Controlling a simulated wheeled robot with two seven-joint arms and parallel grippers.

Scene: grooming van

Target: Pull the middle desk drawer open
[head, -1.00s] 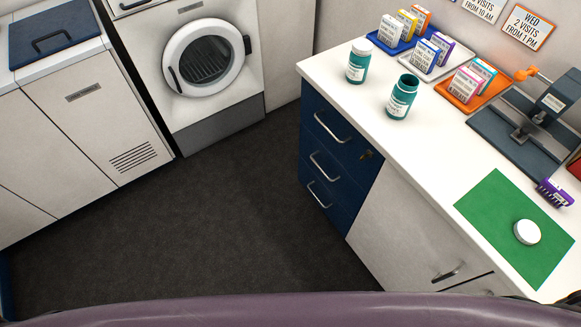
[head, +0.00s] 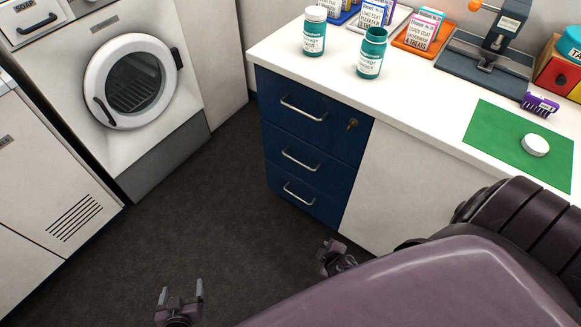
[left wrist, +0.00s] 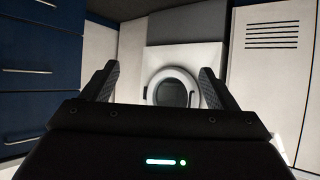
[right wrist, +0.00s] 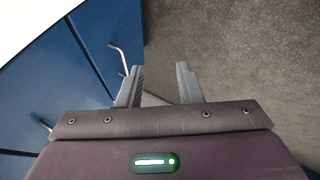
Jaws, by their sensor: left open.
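The desk has a stack of three dark blue drawers, all shut. The middle drawer (head: 325,166) has a silver bar handle (head: 300,158); a key sits in the top drawer's lock. My left gripper (head: 182,290) is open and empty over the floor, left of and apart from the drawers. Its wrist view is upside down and shows the drawers at the left edge, with the middle drawer's handle (left wrist: 25,71). My right gripper (head: 333,256) is low by the desk's front, below the drawer stack in the head view. In the right wrist view its fingers (right wrist: 160,85) are apart and empty, with drawer handles to the left.
A white desktop (head: 420,110) carries bottles, boxes on trays and a green mat (head: 500,140). A white cupboard door (head: 400,190) is right of the drawers. A washing machine (head: 130,80) stands at the left. The dark floor (head: 220,200) before the drawers is clear.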

